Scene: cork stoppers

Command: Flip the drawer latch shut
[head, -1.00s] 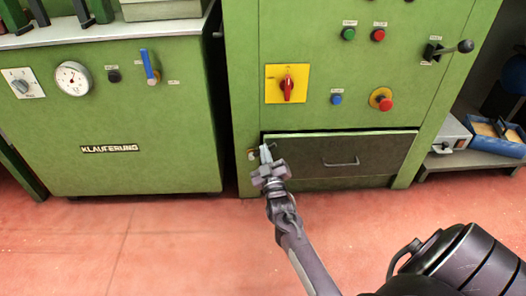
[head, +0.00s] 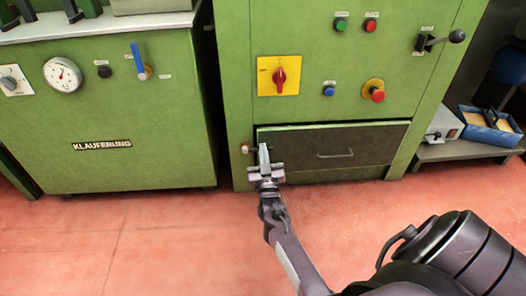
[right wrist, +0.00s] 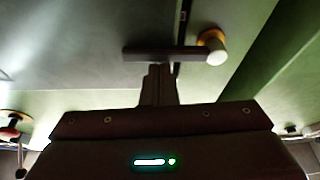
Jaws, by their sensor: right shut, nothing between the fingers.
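The drawer (head: 385,146) is a dark grey front with a bar handle, low in the green machine. Its latch (head: 246,149) sits at the drawer's left edge. In the right wrist view the latch is a dark bar (right wrist: 150,54) lying level, with a pale round knob on a brass-coloured base (right wrist: 215,48) at its right end. My right gripper (head: 264,150) is shut and empty, its fingertips right at the latch and hiding part of it in the head view. In the right wrist view its fingers (right wrist: 159,72) end at the bar's lower edge; I cannot tell if they touch. My left gripper is out of view.
A red switch on a yellow plate (head: 265,88) and several buttons are above the drawer. A green cabinet (head: 130,170) stands to the left across a narrow gap. A low shelf with a blue tray (head: 490,137) is at right. The red floor (head: 150,240) is clear.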

